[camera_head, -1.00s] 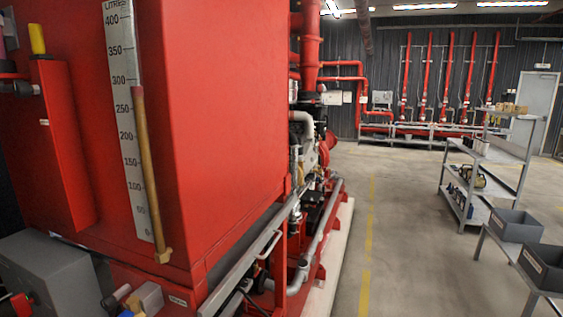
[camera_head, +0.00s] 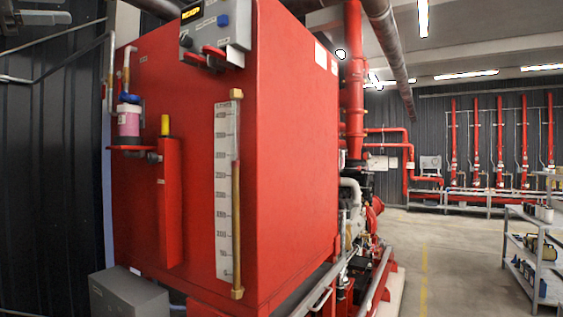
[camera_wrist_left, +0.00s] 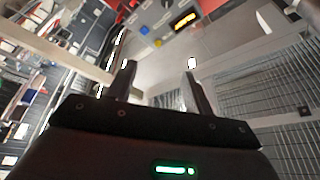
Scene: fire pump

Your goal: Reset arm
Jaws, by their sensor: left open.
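My left gripper (camera_wrist_left: 158,82) shows in the left wrist view. Its two dark fingers are apart with nothing between them. Past the fingers are the ceiling and walls, and a grey control panel (camera_wrist_left: 165,22) with a lit display is at the top.
A large red tank (camera_head: 285,150) with a level gauge (camera_head: 223,190) fills the middle of the head view. A control panel (camera_head: 225,25) is at its top. A grey box (camera_head: 128,293) stands at lower left. Shelves (camera_head: 530,262) stand at right, with open floor (camera_head: 440,265) between.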

